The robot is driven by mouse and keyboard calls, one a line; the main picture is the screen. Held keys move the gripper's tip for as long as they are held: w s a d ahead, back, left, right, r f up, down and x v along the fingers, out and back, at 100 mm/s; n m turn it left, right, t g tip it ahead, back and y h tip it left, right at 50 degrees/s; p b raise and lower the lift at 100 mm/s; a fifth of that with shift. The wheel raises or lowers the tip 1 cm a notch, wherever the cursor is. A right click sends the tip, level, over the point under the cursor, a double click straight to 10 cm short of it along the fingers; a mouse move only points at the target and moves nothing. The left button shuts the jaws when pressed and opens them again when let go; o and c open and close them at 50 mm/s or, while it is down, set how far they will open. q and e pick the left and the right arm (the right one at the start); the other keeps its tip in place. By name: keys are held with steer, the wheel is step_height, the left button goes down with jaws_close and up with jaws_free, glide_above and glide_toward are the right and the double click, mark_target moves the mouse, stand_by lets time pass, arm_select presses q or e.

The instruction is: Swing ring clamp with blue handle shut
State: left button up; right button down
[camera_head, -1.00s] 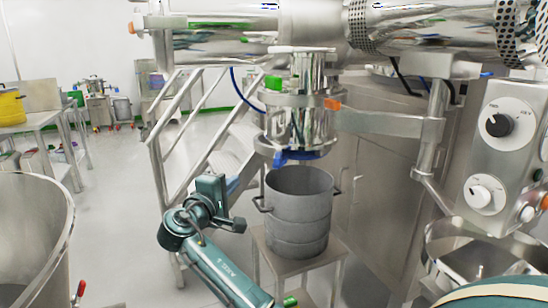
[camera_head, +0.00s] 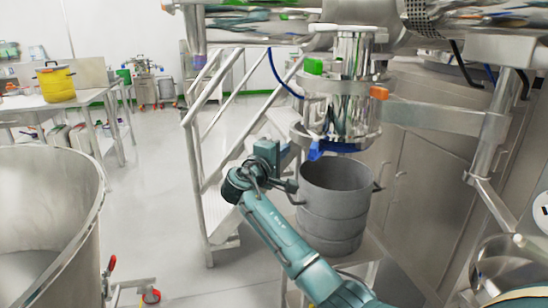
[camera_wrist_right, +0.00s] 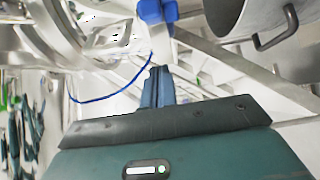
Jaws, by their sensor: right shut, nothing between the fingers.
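The ring clamp (camera_head: 352,143) is a shiny metal band around the bottom of the steel outlet, above the grey pot. Its blue handle (camera_head: 317,150) sticks out at the lower left of the band; I cannot tell how far the clamp stands open. My right gripper (camera_head: 290,153) is just left of the handle, apart from it, partly hidden behind its own wrist. In the right wrist view, the fingers (camera_wrist_right: 158,72) are shut and empty, pointing at the blue handle (camera_wrist_right: 157,12), with a small gap between. My left gripper is out of view.
The grey pot (camera_head: 335,205) with side handles stands on a small steel stand below the outlet, close to my right arm. A metal stair (camera_head: 222,140) rises behind my gripper. A large steel vessel (camera_head: 50,215) stands at the left. A horizontal steel bracket (camera_head: 435,117) extends right.

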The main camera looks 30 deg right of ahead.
steer(key=d, duration=0.1)
steer(key=s+d, duration=0.1)
steer(key=d, duration=0.1)
steer(key=s+d+p, duration=0.1)
steer(key=shift+d, duration=0.15)
stand_by(0.4)
